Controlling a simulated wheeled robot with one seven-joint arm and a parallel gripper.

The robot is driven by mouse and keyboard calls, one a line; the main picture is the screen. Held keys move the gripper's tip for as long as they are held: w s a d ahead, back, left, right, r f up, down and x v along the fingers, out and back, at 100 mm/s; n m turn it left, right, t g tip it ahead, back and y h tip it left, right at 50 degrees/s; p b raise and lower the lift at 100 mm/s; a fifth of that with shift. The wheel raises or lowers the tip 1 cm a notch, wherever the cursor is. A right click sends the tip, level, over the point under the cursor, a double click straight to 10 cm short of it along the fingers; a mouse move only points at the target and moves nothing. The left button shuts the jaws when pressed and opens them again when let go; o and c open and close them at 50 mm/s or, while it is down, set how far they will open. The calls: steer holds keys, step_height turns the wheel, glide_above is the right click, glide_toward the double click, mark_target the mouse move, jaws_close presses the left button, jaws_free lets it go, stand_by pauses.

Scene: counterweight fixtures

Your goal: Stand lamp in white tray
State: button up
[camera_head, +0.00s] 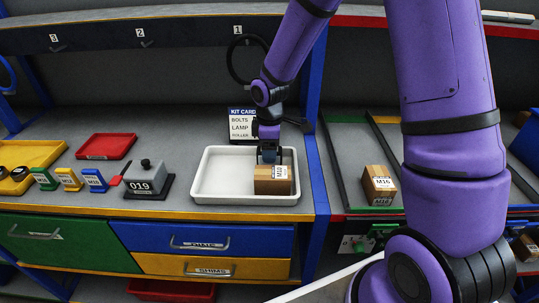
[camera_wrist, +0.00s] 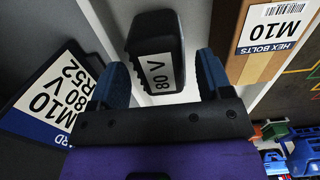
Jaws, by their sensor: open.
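The white tray (camera_head: 210,184) sits on the grey bench. A cardboard box of M10 hex bolts (camera_head: 273,180) stands in its right part; the box also shows at upper right in the wrist view (camera_wrist: 262,55). The lamp, a dark block labelled 80 V (camera_wrist: 156,52), shows just past and between my gripper's blue fingers (camera_wrist: 163,82). It looks apart from both fingers. In the head view my gripper (camera_head: 269,156) points down over the tray behind the box, and I cannot make out the lamp there. My gripper is open; the lamp's base is hidden.
A kit card (camera_head: 241,124) stands behind the tray and shows close at left in the wrist view (camera_wrist: 45,97). A 019 weight fixture (camera_head: 147,180) and a red tray (camera_head: 106,146) are to the left. A blue post (camera_head: 317,175) stands close on the right.

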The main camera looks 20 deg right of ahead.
step_height(320, 180, up, 9)
steer(key=s+d+r+m+t, duration=0.35)
steer(key=s+r+m, duration=0.35)
steer(key=s+r, duration=0.7)
steer(key=s+d+r+m+t, duration=0.1)
steer(key=s+r+m, duration=0.1)
steer(key=s, duration=0.4)
steer(key=s+d+r+m, duration=0.2)
steer(key=s+r+m, duration=0.1)
steer(key=s, duration=0.4)
steer(key=shift+d+r+m+t, duration=0.2)
steer(key=shift+r+m+t, duration=0.15)
steer(key=shift+m, duration=0.45)
